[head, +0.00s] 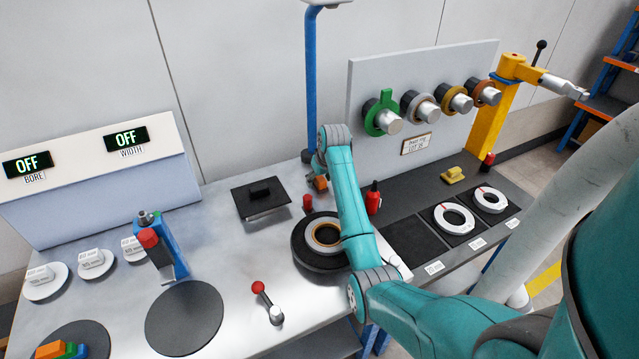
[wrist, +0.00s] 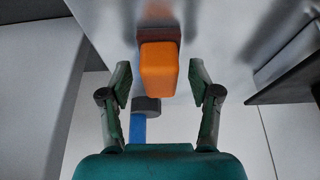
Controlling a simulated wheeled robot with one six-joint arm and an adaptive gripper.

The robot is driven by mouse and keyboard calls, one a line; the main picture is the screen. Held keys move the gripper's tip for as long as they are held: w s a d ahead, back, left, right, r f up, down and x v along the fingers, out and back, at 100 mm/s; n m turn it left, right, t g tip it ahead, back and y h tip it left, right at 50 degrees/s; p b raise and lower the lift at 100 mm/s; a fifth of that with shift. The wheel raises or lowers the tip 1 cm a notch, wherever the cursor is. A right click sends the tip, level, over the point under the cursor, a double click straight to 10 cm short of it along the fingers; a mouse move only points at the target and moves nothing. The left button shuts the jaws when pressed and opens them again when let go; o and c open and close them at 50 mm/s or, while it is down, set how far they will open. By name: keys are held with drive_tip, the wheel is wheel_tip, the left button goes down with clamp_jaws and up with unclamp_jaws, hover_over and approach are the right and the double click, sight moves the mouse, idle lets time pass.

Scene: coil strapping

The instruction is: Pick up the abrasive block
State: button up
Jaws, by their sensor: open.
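An orange block with a darker reddish-brown part behind it, which looks like the abrasive block (wrist: 158,70), fills the middle of the wrist view. It stands on the grey bench top. My gripper (wrist: 159,84) is open, with one finger on each side of the block and a visible gap on both sides. In the head view the block (head: 320,184) shows small and partly covered beside the end of my arm, near the bench's back edge.
A blue post (head: 311,80) rises close behind the block. A black plate (head: 262,207) lies to the left. A red bottle (head: 373,198) is to the right.

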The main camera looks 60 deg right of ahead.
clamp_jaws()
wheel_tip(320, 180, up, 10)
drive_tip(key=shift+r, duration=0.1)
idle(0.6)
drive_tip(key=c, duration=0.9)
unclamp_jaws()
drive_tip(key=shift+c, duration=1)
